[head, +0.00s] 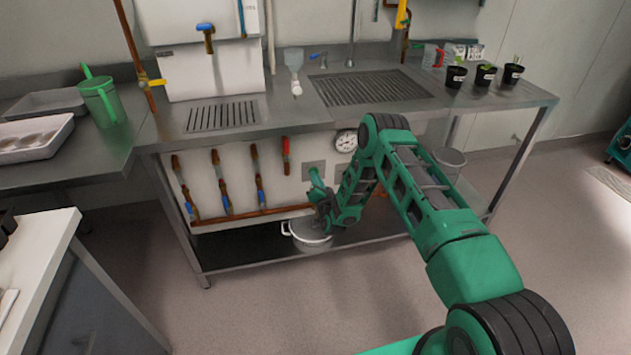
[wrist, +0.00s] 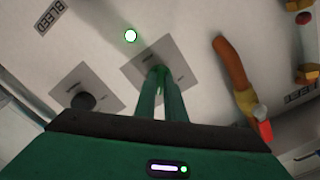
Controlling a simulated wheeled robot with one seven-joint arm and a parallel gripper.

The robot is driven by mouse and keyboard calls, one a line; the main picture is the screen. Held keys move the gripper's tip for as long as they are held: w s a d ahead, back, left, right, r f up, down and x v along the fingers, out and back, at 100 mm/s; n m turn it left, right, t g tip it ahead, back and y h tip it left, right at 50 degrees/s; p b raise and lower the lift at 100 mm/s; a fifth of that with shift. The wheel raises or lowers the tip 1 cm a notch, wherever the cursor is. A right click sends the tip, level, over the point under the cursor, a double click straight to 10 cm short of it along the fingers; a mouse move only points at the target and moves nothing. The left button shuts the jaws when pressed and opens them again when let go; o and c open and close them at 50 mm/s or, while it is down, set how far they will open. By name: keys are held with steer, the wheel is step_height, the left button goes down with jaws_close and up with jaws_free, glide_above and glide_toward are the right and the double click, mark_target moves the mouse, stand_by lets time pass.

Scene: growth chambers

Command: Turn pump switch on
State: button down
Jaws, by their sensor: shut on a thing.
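My gripper (head: 313,172) reaches in to the white panel under the metal counter. In the wrist view its two green fingers (wrist: 160,72) are closed together at the middle of a grey switch plate (wrist: 184,62). They are shut on the pump switch there, whose knob is mostly hidden by the fingertips. The label on the plate is too blurred to read. A small round lamp (wrist: 130,36) beside the plate glows pale white with a green rim.
A second grey plate with a black knob (wrist: 84,101) lies to the left. A copper pipe (wrist: 228,62) with a red-tipped valve is at right. In the head view, a gauge (head: 346,141) is on the panel, a pot (head: 311,240) stands on the shelf below, and open floor lies in front.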

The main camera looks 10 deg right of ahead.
steer(key=shift+s+d+f+m, duration=0.15)
steer(key=shift+f+m, duration=0.1)
steer(key=shift+m, duration=0.05)
stand_by(0.4)
steer(key=c, duration=1.8)
jaws_free()
steer(key=shift+c, duration=0.2)
steer(key=shift+r, duration=0.1)
steer(key=s, duration=1)
steer(key=shift+s, duration=0.3)
